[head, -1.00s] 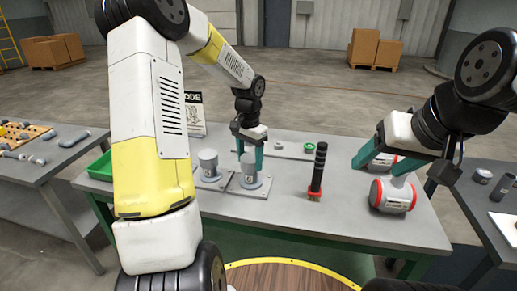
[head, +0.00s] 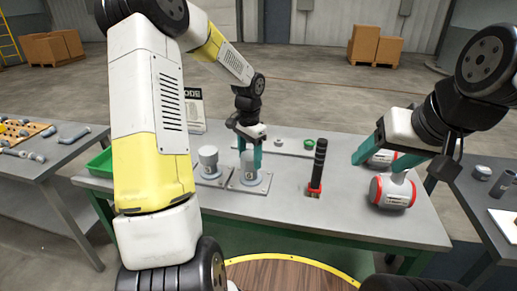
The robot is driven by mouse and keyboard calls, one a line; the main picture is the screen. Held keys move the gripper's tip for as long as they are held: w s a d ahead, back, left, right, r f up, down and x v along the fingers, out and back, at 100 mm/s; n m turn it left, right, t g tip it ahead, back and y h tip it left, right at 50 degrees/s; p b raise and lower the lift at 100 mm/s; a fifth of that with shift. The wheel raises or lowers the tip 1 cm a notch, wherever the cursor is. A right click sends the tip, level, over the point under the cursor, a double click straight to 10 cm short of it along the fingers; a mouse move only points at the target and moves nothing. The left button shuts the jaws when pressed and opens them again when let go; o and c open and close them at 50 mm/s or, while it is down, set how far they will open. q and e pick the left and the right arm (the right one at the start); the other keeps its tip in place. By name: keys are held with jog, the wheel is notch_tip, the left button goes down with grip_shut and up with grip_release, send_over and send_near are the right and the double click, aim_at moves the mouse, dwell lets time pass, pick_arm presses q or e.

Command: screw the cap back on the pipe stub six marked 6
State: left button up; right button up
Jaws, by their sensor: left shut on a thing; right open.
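My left gripper (head: 250,155) points down over the right of two grey pipe stubs (head: 249,174) on the table. Its teal fingers are shut on a grey cap (head: 249,160) at the top of that stub. The cap and stub line up and look upright. I cannot tell how far the cap is screwed on. A small dark mark on the stub's front is too small to read. My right gripper (head: 377,160) is open and empty above the table's right side.
A green tray (head: 100,164) is at the table's left end. A sign (head: 196,110) stands behind.

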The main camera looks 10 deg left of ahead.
pick_arm(q)
jog(key=m, duration=0.3)
jog(key=m, duration=0.3)
jog(key=shift+d, duration=0.1)
jog(key=shift+m, duration=0.9)
jog(key=m, duration=0.4)
jog(key=shift+r+m, duration=0.1)
jog(key=shift+m, duration=0.4)
jog(key=shift+d, duration=0.1)
